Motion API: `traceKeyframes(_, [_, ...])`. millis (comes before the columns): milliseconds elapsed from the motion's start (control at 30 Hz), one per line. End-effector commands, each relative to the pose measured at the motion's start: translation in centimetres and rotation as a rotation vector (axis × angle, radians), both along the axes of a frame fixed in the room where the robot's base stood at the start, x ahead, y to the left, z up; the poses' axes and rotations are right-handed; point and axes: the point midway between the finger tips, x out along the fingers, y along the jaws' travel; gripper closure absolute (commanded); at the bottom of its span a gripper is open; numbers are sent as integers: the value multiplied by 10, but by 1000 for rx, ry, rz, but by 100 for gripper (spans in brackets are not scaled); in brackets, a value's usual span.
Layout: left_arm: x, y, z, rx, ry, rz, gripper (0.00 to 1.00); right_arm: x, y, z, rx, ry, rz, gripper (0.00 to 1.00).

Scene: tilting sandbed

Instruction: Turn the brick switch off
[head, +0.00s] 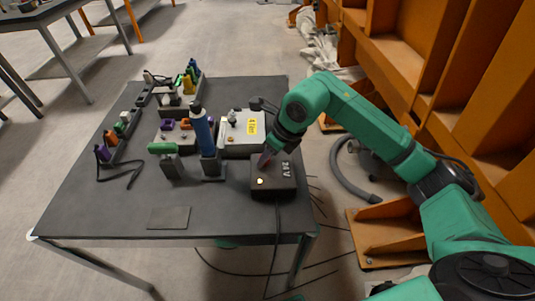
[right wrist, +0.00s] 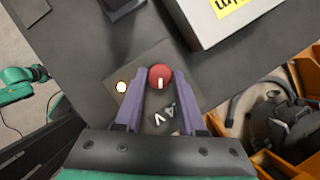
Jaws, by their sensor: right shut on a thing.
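The brick switch is a dark box (head: 278,187) marked 24 V near the right edge of the table, with a cable running off its front. Its small lamp (head: 260,181) glows; the lit lamp also shows in the right wrist view (right wrist: 121,87). A red round knob (right wrist: 160,73) with a white mark sits on the box's top. My right gripper (head: 266,160) reaches down onto the box from the right. In the right wrist view its purple fingers (right wrist: 161,80) are shut on the red knob, one on each side. My left gripper is in neither view.
Behind the box stands a light grey unit (head: 240,147) with a yellow label. A blue bottle (head: 202,132) stands upright in a holder to the left, beside a green-handled tool (head: 162,148). A flat grey plate (head: 168,217) lies in front. The table's front left is clear.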

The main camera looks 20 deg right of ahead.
Motion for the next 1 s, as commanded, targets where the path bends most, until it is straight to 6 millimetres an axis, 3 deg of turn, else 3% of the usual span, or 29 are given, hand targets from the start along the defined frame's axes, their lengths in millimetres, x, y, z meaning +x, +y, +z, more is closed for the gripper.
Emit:
traceKeyframes(367, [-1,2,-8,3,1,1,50,1,-2,-1,0,-1,110,100])
traceKeyframes(1000, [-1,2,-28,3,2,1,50,6,-3,0,1,-3,673,100])
